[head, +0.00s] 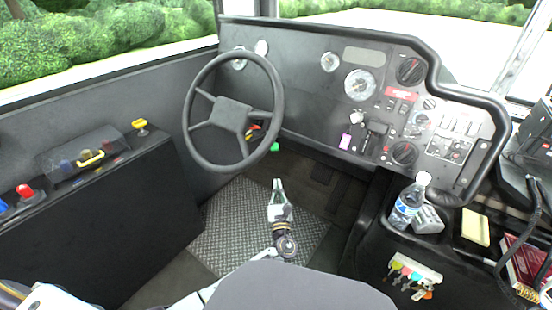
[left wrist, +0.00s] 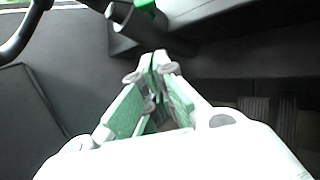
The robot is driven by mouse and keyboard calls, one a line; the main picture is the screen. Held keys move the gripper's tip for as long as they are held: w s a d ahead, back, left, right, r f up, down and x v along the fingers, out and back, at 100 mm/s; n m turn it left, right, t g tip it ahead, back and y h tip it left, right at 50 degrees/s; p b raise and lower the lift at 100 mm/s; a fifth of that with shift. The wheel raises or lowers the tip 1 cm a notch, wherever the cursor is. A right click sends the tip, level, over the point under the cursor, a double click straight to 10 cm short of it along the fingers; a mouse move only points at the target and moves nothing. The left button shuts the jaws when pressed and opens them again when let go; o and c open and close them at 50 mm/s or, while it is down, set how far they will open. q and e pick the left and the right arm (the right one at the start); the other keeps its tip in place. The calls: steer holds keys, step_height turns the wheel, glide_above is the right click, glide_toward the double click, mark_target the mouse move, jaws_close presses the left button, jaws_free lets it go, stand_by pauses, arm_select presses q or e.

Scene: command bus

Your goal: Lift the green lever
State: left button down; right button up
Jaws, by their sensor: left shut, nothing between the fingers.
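The green lever shows as a small green knob (head: 275,147) just right of the steering wheel's lower rim. In the left wrist view its green end (left wrist: 145,4) is cut by the top edge, beside a dark column part. My left gripper (head: 278,183) is shut and empty, pointing up and forward above the floor mat. In the head view its fingertips are below the green knob, with a visible gap. In the left wrist view the closed fingertips (left wrist: 154,58) also appear below the lever, apart from it. My right gripper is not in view.
The steering wheel (head: 232,112) is left of and above the gripper. The dashboard (head: 330,95) is behind. A side console (head: 115,210) stands at left. A bottle (head: 406,204) stands at right, near keys (head: 412,275). The seat (head: 295,288) is in front. Space above the floor mat (head: 235,225) is open.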

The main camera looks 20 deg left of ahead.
arm_select(q)
steer(key=shift+w, duration=0.1)
